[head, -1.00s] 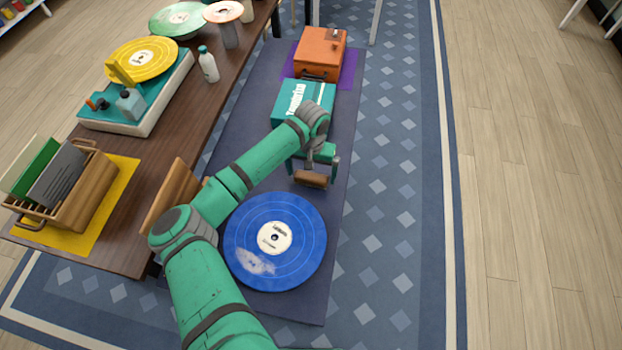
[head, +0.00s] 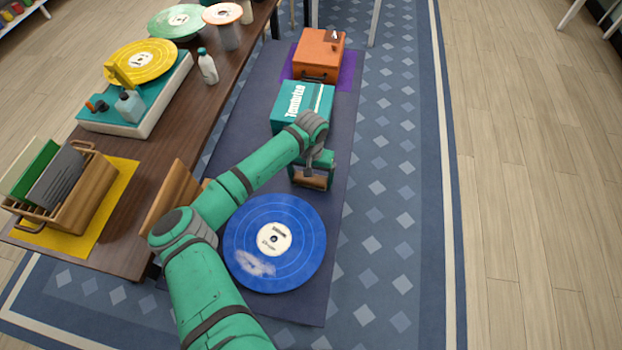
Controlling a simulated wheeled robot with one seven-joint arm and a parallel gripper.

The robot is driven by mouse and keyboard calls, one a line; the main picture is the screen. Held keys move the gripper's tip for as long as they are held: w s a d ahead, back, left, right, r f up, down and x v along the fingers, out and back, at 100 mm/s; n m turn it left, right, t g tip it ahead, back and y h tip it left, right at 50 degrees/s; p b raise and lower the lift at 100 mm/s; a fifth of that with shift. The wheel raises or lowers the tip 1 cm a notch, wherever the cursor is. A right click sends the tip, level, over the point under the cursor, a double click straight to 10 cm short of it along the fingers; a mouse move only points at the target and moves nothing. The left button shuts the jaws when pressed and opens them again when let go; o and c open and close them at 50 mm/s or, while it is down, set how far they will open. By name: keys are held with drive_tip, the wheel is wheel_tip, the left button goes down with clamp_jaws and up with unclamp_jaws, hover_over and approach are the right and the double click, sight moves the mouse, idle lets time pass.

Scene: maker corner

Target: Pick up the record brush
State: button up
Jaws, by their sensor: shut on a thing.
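The record brush (head: 309,182) is a small brown wooden block on the dark mat, just beyond the blue record. My gripper (head: 311,176) is over it with a finger at each end, shut on the brush. The gripper partly hides the brush's far side. I cannot tell whether the brush is clear of the mat.
The blue record (head: 305,230) with a whitish patch lies in front. A teal box (head: 302,95) and an orange case (head: 319,55) stand behind. The brown table (head: 165,150) with turntable and record crate is at left. Patterned rug at right is free.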

drive_tip(key=shift+r, duration=0.65)
drive_tip(key=s+a+r, duration=0.7)
drive_tip(key=s+r, duration=0.4)
drive_tip(key=s, duration=0.1)
drive_tip(key=shift+r, duration=0.3)
drive_tip(key=shift+a, duration=0.1)
drive_tip(key=shift+o, duration=1.2)
drive_tip(key=shift+c, duration=0.5)
